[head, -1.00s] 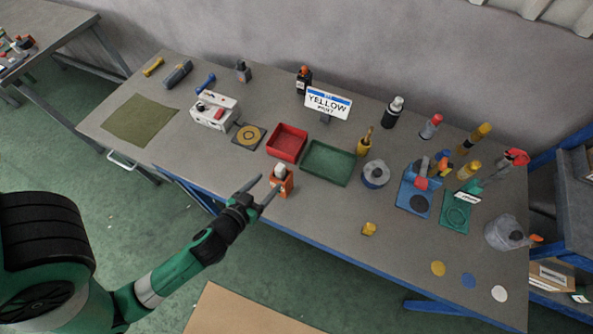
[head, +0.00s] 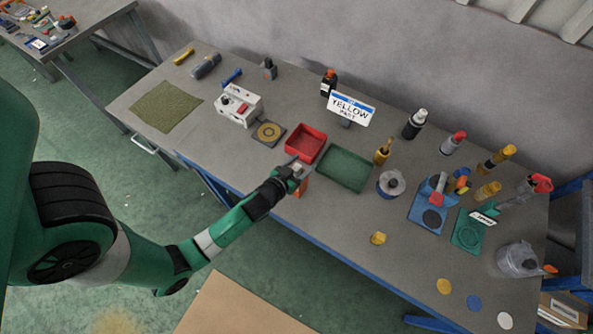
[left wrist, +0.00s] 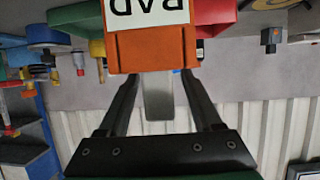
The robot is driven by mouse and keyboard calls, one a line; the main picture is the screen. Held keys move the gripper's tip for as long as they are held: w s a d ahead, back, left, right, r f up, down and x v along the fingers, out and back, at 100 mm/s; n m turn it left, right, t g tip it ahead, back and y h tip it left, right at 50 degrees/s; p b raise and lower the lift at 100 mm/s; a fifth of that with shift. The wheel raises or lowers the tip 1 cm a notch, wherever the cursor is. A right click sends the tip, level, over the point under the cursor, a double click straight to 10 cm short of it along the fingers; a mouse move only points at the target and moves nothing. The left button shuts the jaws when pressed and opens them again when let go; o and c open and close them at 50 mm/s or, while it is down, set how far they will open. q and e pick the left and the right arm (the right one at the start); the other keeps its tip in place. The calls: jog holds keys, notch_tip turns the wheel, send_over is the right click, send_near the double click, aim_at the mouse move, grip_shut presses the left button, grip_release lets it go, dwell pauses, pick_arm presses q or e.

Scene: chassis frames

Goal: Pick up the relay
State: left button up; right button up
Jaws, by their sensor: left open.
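A small pale grey block (left wrist: 158,100), apparently the relay, stands in an orange stand (left wrist: 152,50) with a white label whose letters appear upside down in the left wrist view. In the head view, the orange stand (head: 301,188) is at the front edge of the bench, partly behind my left gripper (head: 297,168). In the left wrist view, my left gripper (left wrist: 158,84) is open, with one dark finger on each side of the grey block. Gaps show between block and fingers. My right gripper is not in view.
A red tray (head: 305,143) and a green tray (head: 345,167) lie just behind the stand. A white machine (head: 239,105) is to the left. A blue fixture (head: 428,209) and several bottles are to the right. The bench front around the yellow piece (head: 378,238) is mostly clear.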

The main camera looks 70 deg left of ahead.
pick_arm(q)
grip_shut()
dwell(0.4)
jog(key=shift+r, duration=0.55)
jog(key=s+d+r+p, duration=0.8)
jog(key=d+r+p, duration=0.2)
jog(key=d+r, duration=0.1)
jog(key=shift+d+r, duration=0.2)
jog(key=shift+r, duration=0.3)
